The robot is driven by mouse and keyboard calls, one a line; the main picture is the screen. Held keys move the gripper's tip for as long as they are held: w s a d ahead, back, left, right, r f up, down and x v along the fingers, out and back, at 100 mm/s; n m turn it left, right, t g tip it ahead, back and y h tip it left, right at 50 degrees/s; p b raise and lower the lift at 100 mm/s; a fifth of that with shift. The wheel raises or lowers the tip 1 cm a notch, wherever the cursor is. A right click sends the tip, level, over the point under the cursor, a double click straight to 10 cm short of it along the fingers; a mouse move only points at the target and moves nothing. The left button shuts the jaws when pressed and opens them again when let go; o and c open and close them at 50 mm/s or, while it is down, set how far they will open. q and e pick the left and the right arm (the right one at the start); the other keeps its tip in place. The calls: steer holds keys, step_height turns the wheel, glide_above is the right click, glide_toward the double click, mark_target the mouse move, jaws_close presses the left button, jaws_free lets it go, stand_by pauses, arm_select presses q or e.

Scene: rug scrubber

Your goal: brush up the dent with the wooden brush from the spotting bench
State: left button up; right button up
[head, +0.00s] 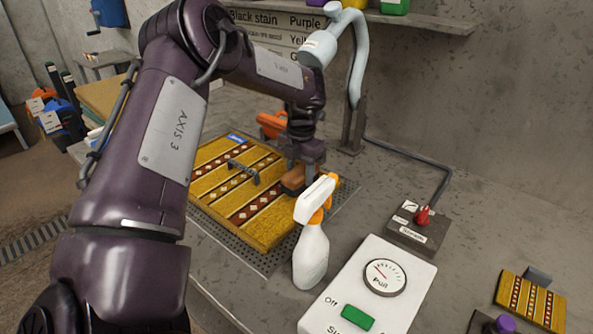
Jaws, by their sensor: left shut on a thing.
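A yellow rug (222,208) with dark red bands and pale diamonds lies on a perforated bench plate in the middle of the head view. My left gripper (301,160) points down over the rug's right part and is shut on a brown wooden brush (293,178). The brush is at or just above the rug; I cannot tell whether it touches. The white spray bottle partly overlaps this area. I cannot make out the dent. My right gripper is not in view.
A white spray bottle (311,255) stands just in front of the brush. A white panel (408,262) with a dial and a red lever (423,215) are to the right. A grey handle (243,172) sits on the rug. An orange tool (271,124) lies behind.

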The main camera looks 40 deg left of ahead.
arm_select(q)
steer(key=shift+d, duration=0.4)
steer(key=shift+d, duration=0.15)
steer(key=shift+w+d+p, duration=0.15)
steer(key=shift+d+p, duration=0.2)
steer(key=shift+d, duration=0.4)
steer(key=shift+a, duration=0.95)
steer(key=shift+a, duration=0.1)
steer(key=shift+s+a, duration=0.2)
steer(key=shift+a, duration=0.6)
steer(key=shift+s+a, duration=0.15)
steer(key=shift+a, duration=0.65)
